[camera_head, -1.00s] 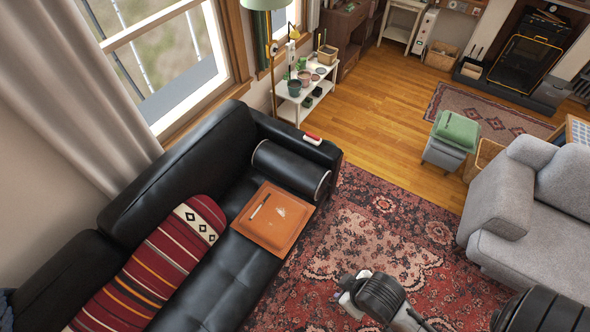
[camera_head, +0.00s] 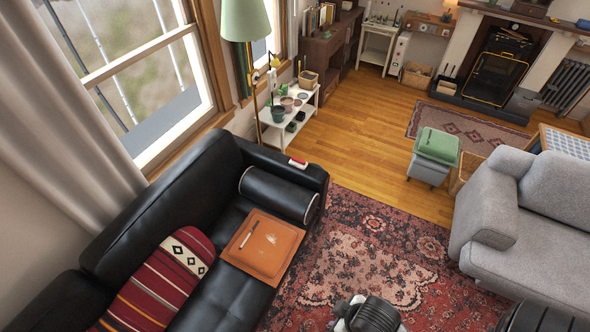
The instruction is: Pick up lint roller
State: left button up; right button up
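The lint roller (camera_head: 298,162), a small red and white item, lies on top of the black sofa's (camera_head: 285,165) far armrest. Its finer shape is too small to make out. Dark, ribbed parts of my arm (camera_head: 375,314) show at the bottom edge, over the rug and well apart from the lint roller. No gripper fingers can be made out in the picture. My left arm is not in view.
An orange tray (camera_head: 243,262) with a pen-like item lies on the sofa seat, beside a black bolster (camera_head: 278,194). A striped cushion (camera_head: 160,285) is nearer. A grey sofa (camera_head: 530,225) stands right. The patterned rug (camera_head: 375,245) between is open floor.

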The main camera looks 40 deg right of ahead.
jog(key=shift+d, duration=0.1)
dwell(0.4)
jog(key=shift+o, duration=0.9)
jog(key=o, duration=0.7)
jog(key=shift+o, duration=0.2)
